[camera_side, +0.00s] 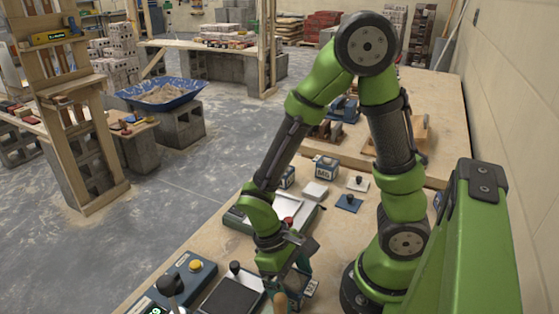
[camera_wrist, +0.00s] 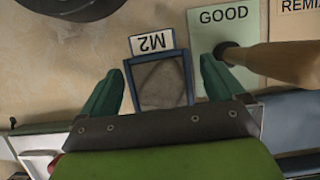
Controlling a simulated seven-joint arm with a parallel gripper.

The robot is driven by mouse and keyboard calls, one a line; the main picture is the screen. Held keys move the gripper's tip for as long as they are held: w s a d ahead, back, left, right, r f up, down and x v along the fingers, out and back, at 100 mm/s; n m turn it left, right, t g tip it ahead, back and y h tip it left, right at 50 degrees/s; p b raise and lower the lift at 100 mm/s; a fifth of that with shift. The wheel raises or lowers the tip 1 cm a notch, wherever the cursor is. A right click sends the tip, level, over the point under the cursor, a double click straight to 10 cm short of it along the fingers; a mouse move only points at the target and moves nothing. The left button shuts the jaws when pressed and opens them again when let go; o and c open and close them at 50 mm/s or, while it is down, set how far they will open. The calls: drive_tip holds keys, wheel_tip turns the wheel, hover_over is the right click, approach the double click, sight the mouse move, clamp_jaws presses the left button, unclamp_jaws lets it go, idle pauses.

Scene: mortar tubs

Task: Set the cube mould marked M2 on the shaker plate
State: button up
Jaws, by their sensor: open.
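The cube mould marked M2 (camera_wrist: 160,82) is a small blue-rimmed box with grey fill, and its white label (camera_wrist: 152,43) reads upside down in the wrist view. My gripper (camera_wrist: 161,70) is open, with one green finger on each side of the mould; I cannot tell whether either touches it. In the side view my gripper (camera_side: 288,284) is low over the near bench, and the mould is mostly hidden behind it. A low device with a red knob (camera_side: 288,221) and a dark flat plate (camera_side: 230,299) are near; I cannot tell which is the shaker plate.
A GOOD card (camera_wrist: 226,18) and a REMIX card (camera_wrist: 298,14) lie beside the mould. A wooden handle (camera_wrist: 275,62) crosses close to the right finger. A blue box with a yellow button (camera_side: 187,278) is at left. Another labelled mould (camera_side: 325,168) stands farther back.

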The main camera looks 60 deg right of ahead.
drive_tip(key=w+d+r+m+t, duration=0.1)
drive_tip(key=w+r+t, duration=0.1)
drive_tip(key=r+t, duration=0.2)
drive_tip(key=w+d+r+m+t+y, duration=0.1)
drive_tip(key=r+t, duration=0.3)
drive_tip(key=r, duration=0.7)
drive_tip(key=w+d+r+m+t+y, duration=0.1)
drive_tip(key=w+d+r+m+t, duration=0.1)
drive_tip(key=r, duration=0.5)
drive_tip(key=shift+w+r+t, duration=0.15)
drive_tip(key=shift+w+t, duration=0.75)
